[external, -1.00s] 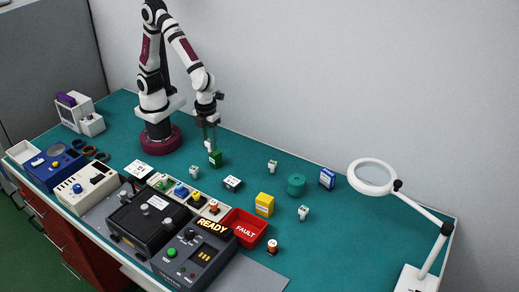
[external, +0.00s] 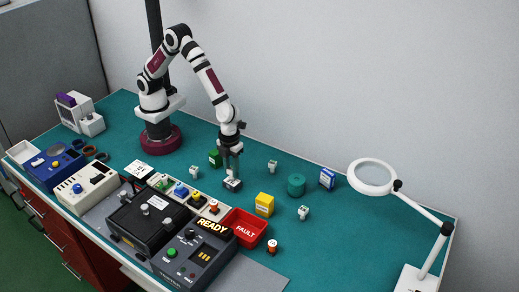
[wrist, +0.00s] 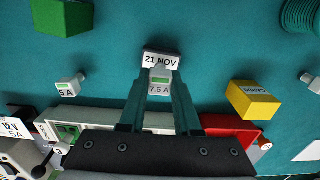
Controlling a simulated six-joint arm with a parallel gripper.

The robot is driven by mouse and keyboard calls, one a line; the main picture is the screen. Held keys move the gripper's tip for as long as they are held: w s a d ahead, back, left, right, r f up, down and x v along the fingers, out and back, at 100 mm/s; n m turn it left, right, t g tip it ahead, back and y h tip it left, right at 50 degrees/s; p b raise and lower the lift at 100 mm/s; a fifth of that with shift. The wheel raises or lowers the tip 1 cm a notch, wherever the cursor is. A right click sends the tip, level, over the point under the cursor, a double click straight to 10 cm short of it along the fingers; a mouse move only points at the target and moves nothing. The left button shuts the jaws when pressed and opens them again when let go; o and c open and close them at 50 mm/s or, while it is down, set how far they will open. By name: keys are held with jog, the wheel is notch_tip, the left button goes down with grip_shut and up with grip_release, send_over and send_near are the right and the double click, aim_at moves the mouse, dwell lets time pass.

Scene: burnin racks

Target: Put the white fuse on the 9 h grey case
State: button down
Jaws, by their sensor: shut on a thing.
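My gripper (external: 232,173) is shut on a white fuse (wrist: 160,84) with a green window and the marking 7.5 A. It holds the fuse at a small dark case (wrist: 147,52), whose white label reads 21 NOV in the wrist view. In the external view this case (external: 233,186) lies on the green mat just below my fingertips. The fuse overlaps the case's near edge in the wrist view; I cannot tell whether they touch. No 9 h marking is readable on any case.
A green block (external: 215,158) stands left of my gripper and a yellow block (external: 264,204) to its right. Other white fuses (external: 194,171) stand around, one marked 5 A (wrist: 68,86). A red FAULT bin (external: 244,228) and a component tray (wrist: 60,117) lie in front.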

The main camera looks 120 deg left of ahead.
jog(key=shift+f, duration=0.25)
jog(key=c, duration=0.6)
grip_release()
